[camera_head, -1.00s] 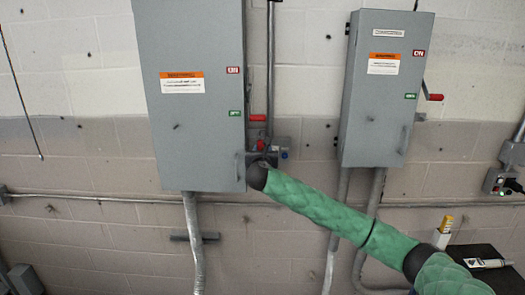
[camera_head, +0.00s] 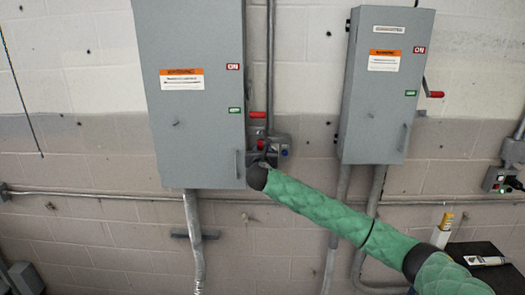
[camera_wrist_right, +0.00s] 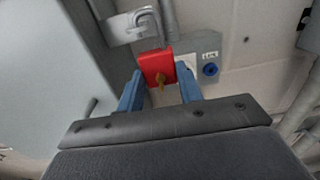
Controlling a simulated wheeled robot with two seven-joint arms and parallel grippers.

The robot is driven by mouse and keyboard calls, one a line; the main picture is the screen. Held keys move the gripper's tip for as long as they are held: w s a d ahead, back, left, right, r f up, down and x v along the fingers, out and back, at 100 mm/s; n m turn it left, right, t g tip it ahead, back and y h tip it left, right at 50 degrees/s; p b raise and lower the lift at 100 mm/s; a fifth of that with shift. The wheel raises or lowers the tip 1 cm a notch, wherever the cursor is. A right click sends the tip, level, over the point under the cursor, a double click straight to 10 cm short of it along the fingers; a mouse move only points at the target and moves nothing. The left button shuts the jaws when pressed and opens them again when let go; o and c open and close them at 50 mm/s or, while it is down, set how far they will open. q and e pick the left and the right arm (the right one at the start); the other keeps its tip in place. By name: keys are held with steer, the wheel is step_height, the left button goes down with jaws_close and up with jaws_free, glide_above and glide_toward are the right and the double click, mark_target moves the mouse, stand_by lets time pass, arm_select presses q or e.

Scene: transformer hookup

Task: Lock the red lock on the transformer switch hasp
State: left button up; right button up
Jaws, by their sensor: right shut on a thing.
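The red lock (camera_wrist_right: 158,66), with a brass key (camera_wrist_right: 160,82) in its underside, is between the blue fingers of my right gripper (camera_wrist_right: 160,88), which is shut on it. Its grey shackle (camera_wrist_right: 147,14) rises in front of the metal hasp plate (camera_wrist_right: 122,30) and seems to pass through it; I cannot tell whether the shackle is closed. In the head view, my right gripper (camera_head: 264,163) is at the lower right edge of the large grey switch box (camera_head: 190,130), mostly hidden by my wrist. A bit of red shows just above it. My left gripper is not in view.
A red switch handle (camera_head: 257,114) sits above the lock area on the box's right side. A small grey box with a blue button (camera_wrist_right: 210,69) is close on the right. A second grey box (camera_head: 385,100) hangs further right. Conduits run down the wall.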

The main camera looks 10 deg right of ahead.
steer(key=o, duration=1.2)
steer(key=shift+c, duration=0.2)
steer(key=shift+s, duration=0.1)
steer(key=shift+p+v, duration=0.35)
steer(key=shift+v, duration=2.1)
steer(key=shift+f, duration=0.1)
